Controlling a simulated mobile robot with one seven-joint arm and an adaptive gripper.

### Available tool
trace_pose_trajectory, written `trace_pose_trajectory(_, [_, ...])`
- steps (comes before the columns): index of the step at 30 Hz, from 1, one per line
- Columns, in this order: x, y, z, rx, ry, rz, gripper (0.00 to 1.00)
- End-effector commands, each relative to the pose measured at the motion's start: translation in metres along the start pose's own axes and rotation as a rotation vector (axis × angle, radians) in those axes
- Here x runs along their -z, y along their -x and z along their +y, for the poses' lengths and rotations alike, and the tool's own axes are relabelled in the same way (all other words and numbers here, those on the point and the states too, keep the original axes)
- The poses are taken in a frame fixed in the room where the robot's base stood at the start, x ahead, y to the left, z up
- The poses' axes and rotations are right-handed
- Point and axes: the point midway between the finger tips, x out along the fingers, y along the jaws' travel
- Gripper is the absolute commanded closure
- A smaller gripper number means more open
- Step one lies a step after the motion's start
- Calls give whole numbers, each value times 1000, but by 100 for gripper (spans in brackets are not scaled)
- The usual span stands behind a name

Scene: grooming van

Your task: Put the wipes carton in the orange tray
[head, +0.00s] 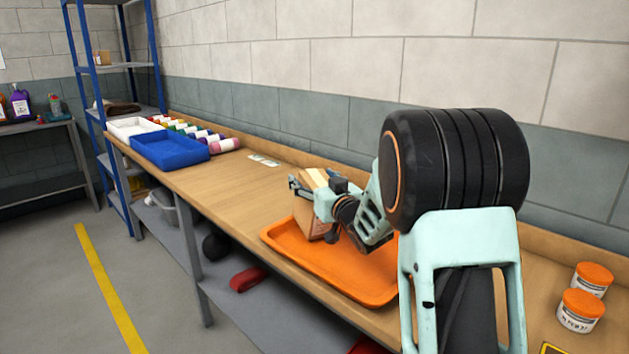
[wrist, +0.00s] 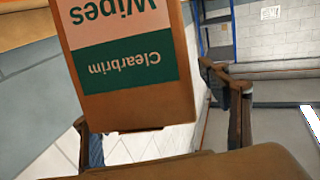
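The wipes carton (head: 309,218) is a tan box over the left part of the orange tray (head: 352,283), its lower end low and close to the tray floor. I cannot tell whether it touches. In the wrist view the carton (wrist: 125,75) shows its green and pink label upside down, between the two fingers. My gripper (head: 318,187) is shut on the carton's upper part, one finger on each side. The gripper and arm hide part of the carton and the tray's back right.
White jars with orange lids (head: 581,309) stand right of the tray. A blue bin (head: 170,150), a white bin (head: 130,127) and several coloured bottles (head: 190,131) stand at the bench's far end. A small card (head: 263,160) lies flat. Bench between bins and tray is mostly clear.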

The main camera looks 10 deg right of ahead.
Motion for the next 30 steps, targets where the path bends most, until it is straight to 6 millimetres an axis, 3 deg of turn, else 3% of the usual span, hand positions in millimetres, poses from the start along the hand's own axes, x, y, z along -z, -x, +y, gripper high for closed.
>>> trace_pose_trajectory(8, [15, 2, 0, 0, 0, 0, 31])
trace_pose_trajectory(21, [10, 94, 0, -1, -1, 0, 31])
trace_pose_trajectory(30, [10, 119, 0, 1, -1, 0, 31])
